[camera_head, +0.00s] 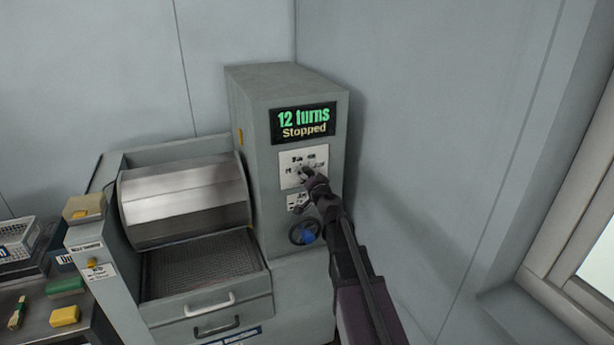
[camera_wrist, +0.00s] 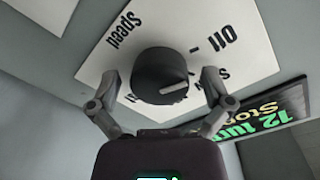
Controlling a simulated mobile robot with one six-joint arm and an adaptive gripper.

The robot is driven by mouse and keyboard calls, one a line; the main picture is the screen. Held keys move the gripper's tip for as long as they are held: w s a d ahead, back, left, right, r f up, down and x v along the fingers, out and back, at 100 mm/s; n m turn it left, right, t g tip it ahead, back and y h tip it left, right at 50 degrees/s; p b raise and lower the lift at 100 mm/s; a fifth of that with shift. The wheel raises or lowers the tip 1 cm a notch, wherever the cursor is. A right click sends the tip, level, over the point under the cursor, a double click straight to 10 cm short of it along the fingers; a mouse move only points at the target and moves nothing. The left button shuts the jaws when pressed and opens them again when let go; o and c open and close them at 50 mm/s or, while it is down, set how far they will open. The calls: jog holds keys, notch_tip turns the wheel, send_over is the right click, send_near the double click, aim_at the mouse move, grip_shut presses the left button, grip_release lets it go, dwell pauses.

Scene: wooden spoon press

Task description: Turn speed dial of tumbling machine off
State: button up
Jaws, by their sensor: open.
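The speed dial is a dark round knob (camera_wrist: 160,75) on a white plate (camera_wrist: 108,62) lettered "Speed" and "Off" in the wrist view. A pale pointer line shows on the knob, away from the "Off" lettering. My gripper (camera_wrist: 158,88) is open, with one finger on each side of the knob; I cannot tell whether they touch it. In the head view my gripper (camera_head: 307,181) is at the dial plate (camera_head: 290,170) and covers part of it. The tumbling machine (camera_head: 262,95) has a display (camera_head: 303,123) reading "12 turns" and "Stopped".
A blue and black knob (camera_head: 305,232) sits below the dial plate. A metal drum (camera_head: 185,198) and a mesh tray (camera_head: 200,263) are at left. A grey wall (camera_head: 430,130) stands close on the right. Sponges and a basket (camera_head: 18,240) are at far left.

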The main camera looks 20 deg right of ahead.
jog(key=s, duration=0.7)
jog(key=shift+s+d, duration=0.25)
jog(key=shift+d, duration=0.1)
